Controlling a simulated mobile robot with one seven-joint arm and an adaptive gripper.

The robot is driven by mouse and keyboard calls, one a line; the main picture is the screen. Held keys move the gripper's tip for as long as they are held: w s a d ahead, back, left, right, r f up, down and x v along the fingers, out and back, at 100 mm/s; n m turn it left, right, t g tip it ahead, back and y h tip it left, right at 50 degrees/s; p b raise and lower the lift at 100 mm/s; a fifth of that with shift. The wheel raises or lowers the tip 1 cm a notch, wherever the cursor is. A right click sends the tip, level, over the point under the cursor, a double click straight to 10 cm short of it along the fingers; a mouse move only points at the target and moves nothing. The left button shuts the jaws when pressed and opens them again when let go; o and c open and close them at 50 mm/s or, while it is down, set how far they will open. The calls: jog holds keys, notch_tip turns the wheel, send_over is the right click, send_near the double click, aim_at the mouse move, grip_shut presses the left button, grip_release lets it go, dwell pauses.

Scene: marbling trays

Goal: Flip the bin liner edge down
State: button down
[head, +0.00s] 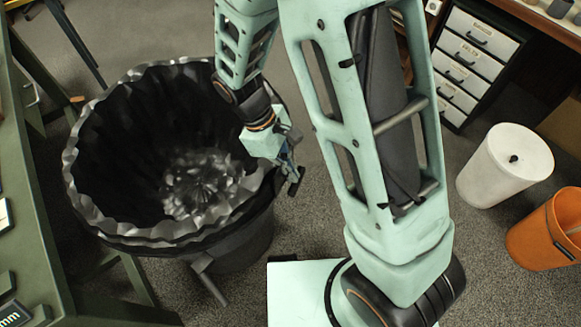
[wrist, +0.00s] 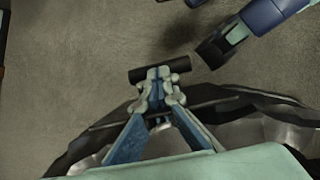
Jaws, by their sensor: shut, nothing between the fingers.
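The bin (head: 240,240) is dark and round and stands on the floor at left in the head view. Its black liner (head: 135,232) lines the inside, with a crinkled, shiny edge along the rim; loose, shiny folds lie at the bottom. My gripper (head: 293,178) is shut and empty, just outside the bin's right rim, fingers pointing outward and down. In the wrist view my gripper (wrist: 160,76) shows closed fingers, with a short dark bar at their tips. The dark liner edge (wrist: 235,102) runs behind the fingers there. My arm hides part of the far right rim.
A green table (head: 40,220) stands close at the bin's left. A white bin (head: 505,165) and an orange bin (head: 548,235) stand at right. White drawers (head: 470,60) are at the back right. Grey carpet is open between the drawers and my arm.

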notch_tip(320, 180, down, 4)
jog(key=shift+f+b, duration=0.2)
jog(key=shift+b, duration=0.5)
jog(key=p+v, duration=0.5)
jog(key=v, duration=0.9)
